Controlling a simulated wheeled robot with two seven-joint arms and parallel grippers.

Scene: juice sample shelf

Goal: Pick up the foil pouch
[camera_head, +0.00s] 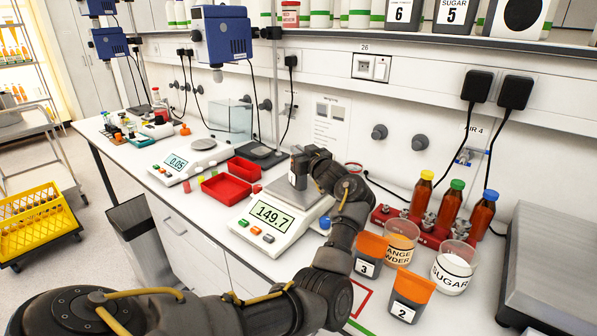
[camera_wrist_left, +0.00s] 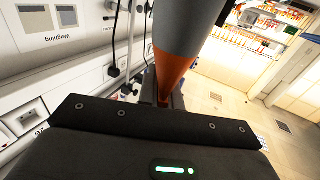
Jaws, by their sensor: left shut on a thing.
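My left gripper (camera_head: 303,158) is over the pan of the scale reading 149.7 (camera_head: 272,214), in the middle of the head view. It is shut on a grey foil pouch with an orange end (camera_wrist_left: 180,45), seen close up in the left wrist view. In the head view only a dark piece of the pouch with a white label (camera_head: 297,180) shows. I cannot tell whether it touches the pan. Two more grey pouches with orange tops, marked 3 (camera_head: 369,255) and 2 (camera_head: 410,297), stand at the front right. My right gripper is not in view.
Cups of orange powder (camera_head: 401,243) and sugar (camera_head: 453,266) stand beside the pouches. A red rack (camera_head: 390,216) holds bottles with coloured caps. Red trays (camera_head: 227,187) and a second scale (camera_head: 180,165) are left of the scale. A large metal platform (camera_head: 560,262) fills the right side.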

